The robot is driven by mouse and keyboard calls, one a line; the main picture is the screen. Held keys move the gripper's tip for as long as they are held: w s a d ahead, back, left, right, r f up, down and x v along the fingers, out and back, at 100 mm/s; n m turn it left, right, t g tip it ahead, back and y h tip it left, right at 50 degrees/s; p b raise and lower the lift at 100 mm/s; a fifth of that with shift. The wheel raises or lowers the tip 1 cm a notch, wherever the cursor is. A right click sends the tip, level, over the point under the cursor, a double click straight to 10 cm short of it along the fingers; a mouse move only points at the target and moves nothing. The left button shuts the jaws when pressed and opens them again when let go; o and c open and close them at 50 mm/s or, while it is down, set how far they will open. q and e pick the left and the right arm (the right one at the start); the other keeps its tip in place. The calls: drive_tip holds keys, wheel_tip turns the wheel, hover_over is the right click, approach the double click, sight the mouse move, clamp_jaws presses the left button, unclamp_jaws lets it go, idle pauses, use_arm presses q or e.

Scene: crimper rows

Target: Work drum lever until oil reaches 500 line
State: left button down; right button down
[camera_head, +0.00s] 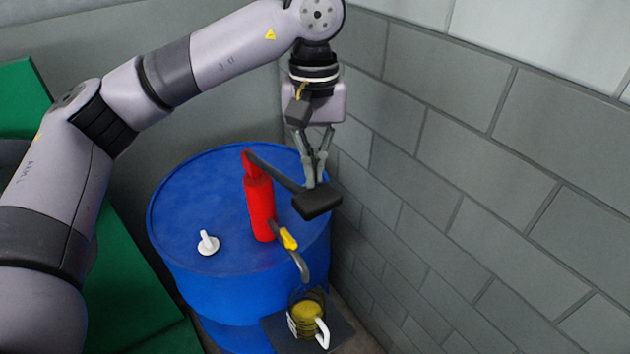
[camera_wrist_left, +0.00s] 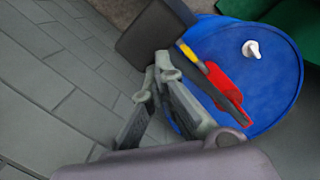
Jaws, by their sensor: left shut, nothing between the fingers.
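A red pump (camera_head: 260,208) stands upright on the blue drum (camera_head: 185,205). Its black lever (camera_head: 272,172) slopes down to the right from the pump top and ends in a wide black pad (camera_head: 317,203). My left gripper (camera_head: 314,184) points down, shut and empty, with its fingertips at the pad; the pad's near side hides whether they touch. In the left wrist view the fingers (camera_wrist_left: 162,65) are beside the dark pad. A clear jug (camera_head: 308,312) holding yellow oil stands under the spout (camera_head: 302,266). Its markings are too small to read. My right gripper is out of view.
The jug stands on a dark plate (camera_head: 343,333) beside the drum. A yellow piece (camera_head: 288,238) sits on the spout. A white cap (camera_head: 208,243) is on the drum top. A grey block wall (camera_head: 470,180) rises close on the right. Green surfaces (camera_head: 135,285) are at the left.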

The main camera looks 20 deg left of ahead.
use_arm(q)
drive_tip(key=shift+w+a, duration=0.1)
drive_tip(key=shift+w, duration=0.25)
wheel_tip(320, 180, up, 12)
drive_tip(key=w, duration=0.1)
drive_tip(key=shift+a, duration=0.15)
drive_tip(key=shift+w, duration=0.1)
idle(1.4)
